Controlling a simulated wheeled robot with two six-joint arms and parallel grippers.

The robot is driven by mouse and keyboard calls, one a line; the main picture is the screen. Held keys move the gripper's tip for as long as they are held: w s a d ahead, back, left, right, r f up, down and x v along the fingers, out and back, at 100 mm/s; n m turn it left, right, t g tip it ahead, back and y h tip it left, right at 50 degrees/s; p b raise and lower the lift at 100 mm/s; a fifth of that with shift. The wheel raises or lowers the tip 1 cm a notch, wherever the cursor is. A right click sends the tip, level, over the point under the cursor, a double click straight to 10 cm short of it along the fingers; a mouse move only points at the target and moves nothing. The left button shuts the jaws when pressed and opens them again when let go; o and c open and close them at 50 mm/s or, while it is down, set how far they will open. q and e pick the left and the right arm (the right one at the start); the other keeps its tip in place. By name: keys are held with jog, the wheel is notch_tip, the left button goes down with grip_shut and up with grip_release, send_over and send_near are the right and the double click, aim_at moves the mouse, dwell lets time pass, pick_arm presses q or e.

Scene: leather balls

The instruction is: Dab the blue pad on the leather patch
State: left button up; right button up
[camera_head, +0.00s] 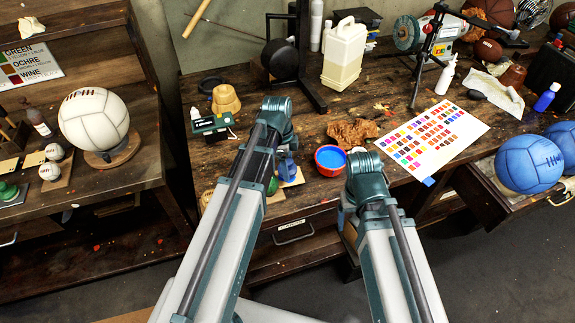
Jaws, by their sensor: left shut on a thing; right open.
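My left gripper (286,155) reaches down over the front of the workbench, partly hidden by its own arm. It is shut on the blue pad (288,169). The pad is just over or on a small tan patch (295,180), which looks like the leather patch; I cannot tell whether they touch. A red bowl of blue paint (330,158) stands just right of it. My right gripper (347,221) is open and empty in front of the bench edge, its fingers mostly hidden by its arm.
A green pad (272,185) is beside the patch. Crumpled brown leather (353,132) and a colour chart (433,136) lie behind and right of the bowl. A white jug (343,55) and black stand (304,60) stand farther back. Blue balls (530,164) are at right.

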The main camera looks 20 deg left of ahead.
pick_arm(q)
jog(key=shift+r+p, duration=2.45)
jog(key=shift+r, duration=0.35)
jog(key=shift+f, duration=0.1)
